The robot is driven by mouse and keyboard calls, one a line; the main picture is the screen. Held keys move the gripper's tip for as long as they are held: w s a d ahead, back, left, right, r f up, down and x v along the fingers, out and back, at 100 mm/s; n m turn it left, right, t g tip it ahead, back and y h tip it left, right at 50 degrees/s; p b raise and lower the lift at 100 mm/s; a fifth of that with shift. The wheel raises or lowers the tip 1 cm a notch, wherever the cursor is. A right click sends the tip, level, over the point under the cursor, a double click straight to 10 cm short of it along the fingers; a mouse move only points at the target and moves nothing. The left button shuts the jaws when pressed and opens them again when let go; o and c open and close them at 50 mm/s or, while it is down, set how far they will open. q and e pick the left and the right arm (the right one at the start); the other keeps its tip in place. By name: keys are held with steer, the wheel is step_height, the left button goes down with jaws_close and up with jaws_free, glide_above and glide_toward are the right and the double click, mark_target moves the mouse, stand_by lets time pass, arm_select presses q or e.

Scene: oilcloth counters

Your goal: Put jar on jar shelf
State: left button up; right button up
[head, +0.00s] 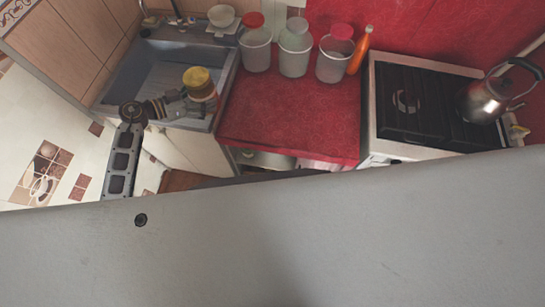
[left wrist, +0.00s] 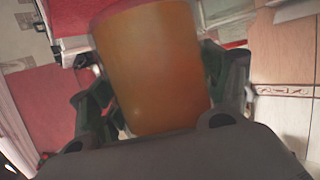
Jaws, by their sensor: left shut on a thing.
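A jar with a yellow lid (head: 198,77) and an orange-brown body is held over the front right part of the sink. My left gripper (head: 188,102) is shut on this jar. In the left wrist view, the jar (left wrist: 152,70) fills the space between the two fingers. My right gripper is not in view. Three pale canisters stand at the back of the red counter: one with a red lid (head: 256,50), one with a whitish lid (head: 294,54) and one with a red lid (head: 333,63). I cannot make out a separate jar shelf.
The sink (head: 128,73) is at the left, with a white bowl (head: 221,15) behind it. The red counter (head: 285,120) is clear in front. An orange bottle (head: 360,50) stands beside the canisters. A stove (head: 425,103) with a metal kettle (head: 484,101) is at the right.

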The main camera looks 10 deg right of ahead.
arm_select(q)
steer(key=a, duration=1.7)
steer(key=s+d+r+n+t+y, duration=0.1)
steer(key=d+r+n+t+y, duration=0.1)
steer(key=d+r, duration=0.5)
steer(key=shift+s+d+r+n+t, duration=0.15)
steer(key=shift+d+r+n+t, duration=0.15)
steer(key=shift+d+n+t, duration=0.8)
